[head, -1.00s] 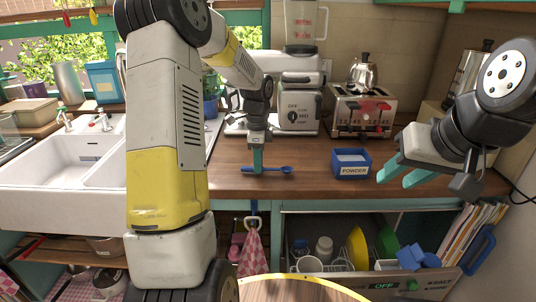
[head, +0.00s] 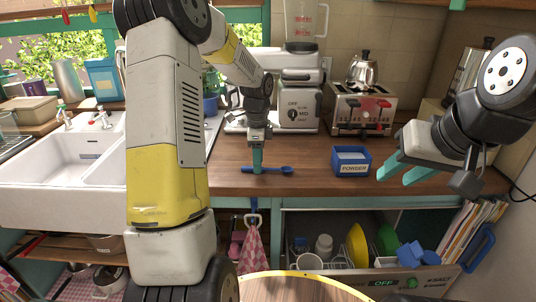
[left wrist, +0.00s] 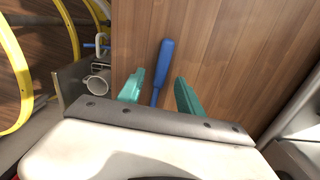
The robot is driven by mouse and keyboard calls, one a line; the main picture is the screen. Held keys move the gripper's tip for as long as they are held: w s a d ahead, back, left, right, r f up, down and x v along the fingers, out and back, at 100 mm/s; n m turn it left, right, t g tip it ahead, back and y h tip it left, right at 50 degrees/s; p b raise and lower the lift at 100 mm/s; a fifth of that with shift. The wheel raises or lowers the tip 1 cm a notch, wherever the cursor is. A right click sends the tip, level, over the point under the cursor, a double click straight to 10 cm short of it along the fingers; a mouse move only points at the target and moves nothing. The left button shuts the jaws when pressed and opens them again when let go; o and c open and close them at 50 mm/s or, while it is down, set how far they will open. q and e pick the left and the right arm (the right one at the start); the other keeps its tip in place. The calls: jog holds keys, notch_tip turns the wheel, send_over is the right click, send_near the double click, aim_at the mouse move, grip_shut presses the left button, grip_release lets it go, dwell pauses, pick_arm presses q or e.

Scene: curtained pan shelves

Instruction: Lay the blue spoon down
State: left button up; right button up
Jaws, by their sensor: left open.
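The blue spoon (head: 281,170) lies on the brown wooden counter (head: 225,180), its bowl to the right in the head view. My left gripper (head: 258,160) points down at the spoon's handle, with its tips close to the counter. In the left wrist view the blue handle (left wrist: 164,62) lies between the two teal fingers of my left gripper (left wrist: 160,78). They are open, with a gap on each side of the handle. My right gripper (head: 405,172) is open and empty above the counter at the right.
A blue powder box (head: 351,162) stands right of the spoon. A toaster (head: 360,110) and a mixer (head: 298,100) stand behind. The white sink (head: 60,165) is at the left. Below the counter is an open dish drawer (head: 370,280) with crockery. The counter around the spoon is clear.

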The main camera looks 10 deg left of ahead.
pick_arm(q)
jog(key=shift+r, duration=0.1)
notch_tip(320, 180, up, 7)
jog(key=shift+r, duration=0.3)
dwell(0.4)
dwell(0.4)
jog(key=s+d+r+n+t, duration=0.25)
jog(key=s+r+n, duration=0.65)
jog(key=s, duration=0.5)
jog(key=s+d+r+n+t+h, duration=0.1)
jog(key=s+n+t+h, duration=0.1)
jog(key=s+n, duration=0.4)
jog(key=shift+s+d+n+t, duration=0.35)
jog(key=shift+s+t, duration=0.5)
jog(key=shift+s, duration=1.95)
